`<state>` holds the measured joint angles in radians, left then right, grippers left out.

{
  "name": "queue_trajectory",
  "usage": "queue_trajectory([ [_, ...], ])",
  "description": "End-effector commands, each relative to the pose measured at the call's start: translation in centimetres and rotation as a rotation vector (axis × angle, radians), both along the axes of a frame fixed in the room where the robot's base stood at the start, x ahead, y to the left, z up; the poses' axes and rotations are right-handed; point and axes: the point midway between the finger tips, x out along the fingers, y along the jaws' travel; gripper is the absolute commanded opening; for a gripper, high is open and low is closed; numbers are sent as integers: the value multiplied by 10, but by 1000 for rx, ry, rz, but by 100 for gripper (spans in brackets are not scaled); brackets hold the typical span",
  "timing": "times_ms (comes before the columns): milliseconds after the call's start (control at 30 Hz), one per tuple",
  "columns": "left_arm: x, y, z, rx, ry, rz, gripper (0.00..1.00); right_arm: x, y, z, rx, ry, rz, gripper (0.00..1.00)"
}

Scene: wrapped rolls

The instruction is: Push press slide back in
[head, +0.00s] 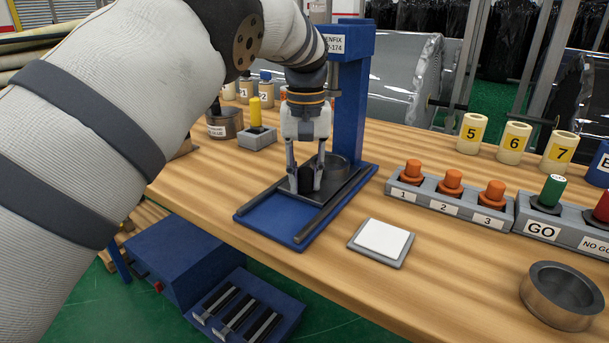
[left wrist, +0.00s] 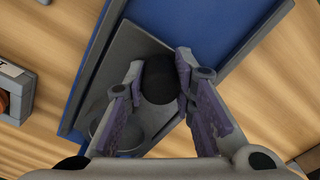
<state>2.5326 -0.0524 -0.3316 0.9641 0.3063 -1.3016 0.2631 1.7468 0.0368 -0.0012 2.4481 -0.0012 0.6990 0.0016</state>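The press has a blue post (head: 350,115) and a blue base (head: 281,216) with dark rails. Its dark grey slide lies between the rails, also showing as a grey plate (left wrist: 118,65) in the left wrist view. Blue base shows bare in front of the slide. My left gripper (head: 305,184) points down with one finger on each side of the knob, seemingly touching it. The fingers and palm partly hide slide and cup. My right gripper is out of view.
A grey pad with a white top (head: 382,239) lies right of the base. A yellow-handled piece (head: 255,112) stands behind left.

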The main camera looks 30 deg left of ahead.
Motion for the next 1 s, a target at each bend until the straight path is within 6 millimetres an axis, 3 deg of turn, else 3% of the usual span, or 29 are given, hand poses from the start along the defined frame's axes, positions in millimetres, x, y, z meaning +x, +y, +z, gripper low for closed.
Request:
queue_trajectory([
  [33, 4, 0, 2, 3, -17, -3, 33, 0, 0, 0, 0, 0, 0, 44],
  [100, 3, 0, 2, 2, -15, -3, 44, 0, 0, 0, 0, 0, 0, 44],
  [433, 3, 0, 7, 2, -13, -3, 44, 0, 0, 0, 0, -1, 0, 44],
  [567, 3, 0, 35, 2, -16, -4, 44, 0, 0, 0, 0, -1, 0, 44],
  [800, 3, 0, 102, 1, -17, -3, 44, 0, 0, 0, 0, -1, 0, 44],
  [1000, 3, 0, 118, 2, -12, -2, 44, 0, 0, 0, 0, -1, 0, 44],
])
